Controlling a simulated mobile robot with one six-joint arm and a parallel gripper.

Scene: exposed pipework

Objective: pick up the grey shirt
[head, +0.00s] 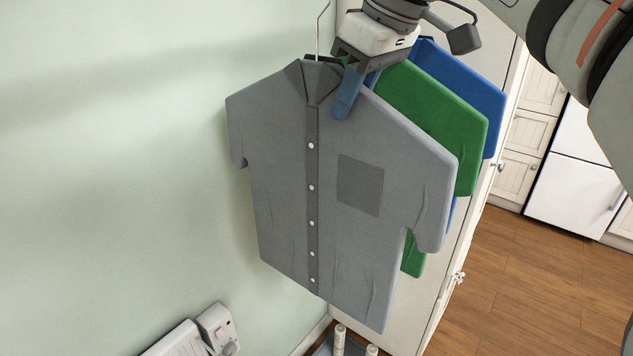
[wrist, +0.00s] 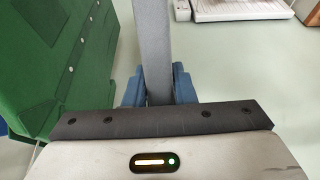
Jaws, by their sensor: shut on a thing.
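The grey shirt (head: 277,180) hangs upright on a wire hanger in the middle of the head view, its buttoned front and pocket facing the camera. My gripper (head: 347,92) is at its collar and right shoulder, with one blue finger in front of the cloth. In the wrist view the grey shirt (wrist: 153,45) shows edge-on as a narrow strip between the two blue fingers of my gripper (wrist: 158,84), which are shut on it. The far finger is hidden behind the shirt in the head view.
A green shirt (head: 440,115) and a blue shirt (head: 468,90) hang close behind the grey one; the green shirt (wrist: 60,65) fills the left of the wrist view. A pale wall (head: 110,150) lies at left. A white wall device (head: 215,325) is below. Open wooden floor (head: 530,290) lies right.

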